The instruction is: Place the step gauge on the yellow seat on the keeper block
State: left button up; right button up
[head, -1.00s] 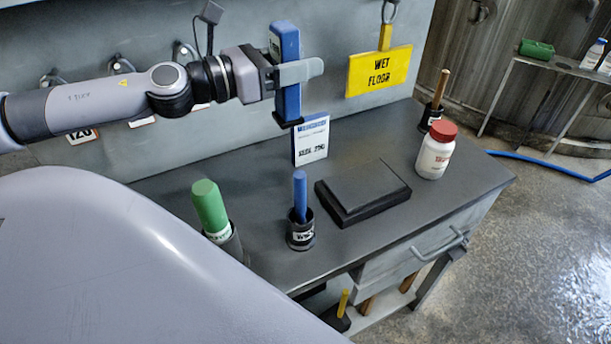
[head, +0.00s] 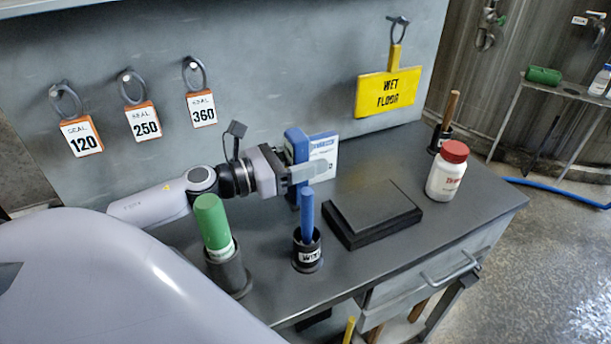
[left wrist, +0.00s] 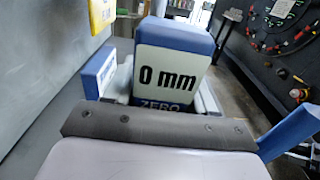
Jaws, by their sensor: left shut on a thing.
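The step gauge, a blue upright bar (head: 296,146), is held in my left gripper (head: 300,174), which is shut on it. In the left wrist view the gauge (left wrist: 176,62) shows a white face reading "0 mm" and "ZERO". The gauge is low over the left part of the bench; its lower end is hidden behind a blue handle, so I cannot tell if it touches. A dark flat two-layer block (head: 374,212), likely the keeper block, lies to the right of the gripper. I cannot make out a clear yellow seat on it. My right gripper is not in view.
A red-capped bottle (head: 447,172) stands right of the block. A yellow sign (head: 388,92) hangs behind.

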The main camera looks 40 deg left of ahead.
pick_arm(q)
jog(key=shift+f+b, duration=0.35)
jog(key=shift+f, duration=1.5)
jog(key=shift+f, duration=0.1)
jog(key=o, duration=1.2)
